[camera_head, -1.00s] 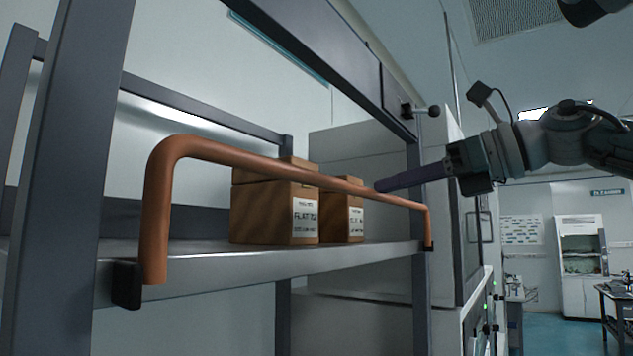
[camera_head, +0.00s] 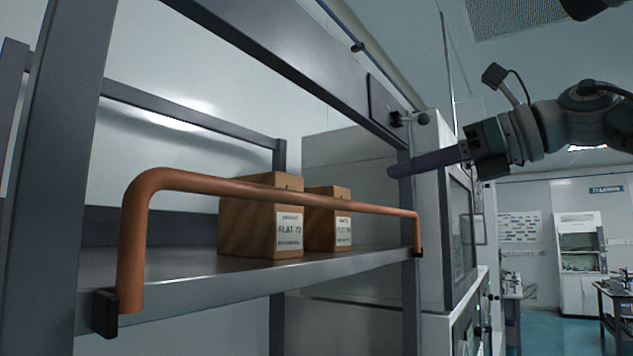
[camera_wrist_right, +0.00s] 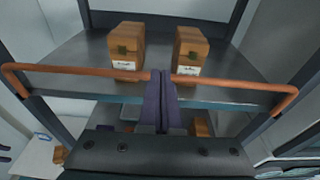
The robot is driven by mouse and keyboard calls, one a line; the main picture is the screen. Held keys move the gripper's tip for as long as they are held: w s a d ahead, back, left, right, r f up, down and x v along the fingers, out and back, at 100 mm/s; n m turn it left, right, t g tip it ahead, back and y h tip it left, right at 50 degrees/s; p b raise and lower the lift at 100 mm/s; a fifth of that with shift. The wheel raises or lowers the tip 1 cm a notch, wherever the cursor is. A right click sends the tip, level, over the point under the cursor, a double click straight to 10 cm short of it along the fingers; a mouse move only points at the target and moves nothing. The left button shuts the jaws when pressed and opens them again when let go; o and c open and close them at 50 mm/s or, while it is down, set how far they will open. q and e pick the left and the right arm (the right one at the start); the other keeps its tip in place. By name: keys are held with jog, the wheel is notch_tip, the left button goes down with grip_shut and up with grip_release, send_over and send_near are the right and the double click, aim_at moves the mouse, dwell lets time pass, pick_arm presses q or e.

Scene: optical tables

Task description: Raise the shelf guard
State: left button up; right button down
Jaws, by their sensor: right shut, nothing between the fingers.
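The shelf guard (camera_head: 230,189) is a copper-coloured bent bar across the front of a grey metal shelf. It stands upright, its ends in black brackets at the shelf edge, with its long rail in front of the boxes. It also spans the right wrist view (camera_wrist_right: 80,70). My right gripper (camera_head: 391,171) has long purple fingers, shut and empty. In the head view the fingertips appear above the right part of the rail, apart from it. In the right wrist view the fingers (camera_wrist_right: 161,78) overlap the rail's middle; contact cannot be told there. My left gripper is not in view.
Two brown labelled boxes, a nearer one (camera_head: 262,232) and a farther one (camera_head: 328,232), stand on the shelf (camera_head: 200,285) behind the guard. Grey rack posts (camera_head: 55,150) flank the opening. A dark knob (camera_head: 424,118) sticks out at the upper right post.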

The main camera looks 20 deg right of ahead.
pick_arm(q)
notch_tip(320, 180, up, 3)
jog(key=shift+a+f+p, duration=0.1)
jog(key=shift+p, duration=0.85)
pick_arm(e)
jog(key=r, duration=0.2)
jog(key=s+r, duration=0.1)
jog(key=r, duration=0.1)
jog(key=shift+d, duration=0.35)
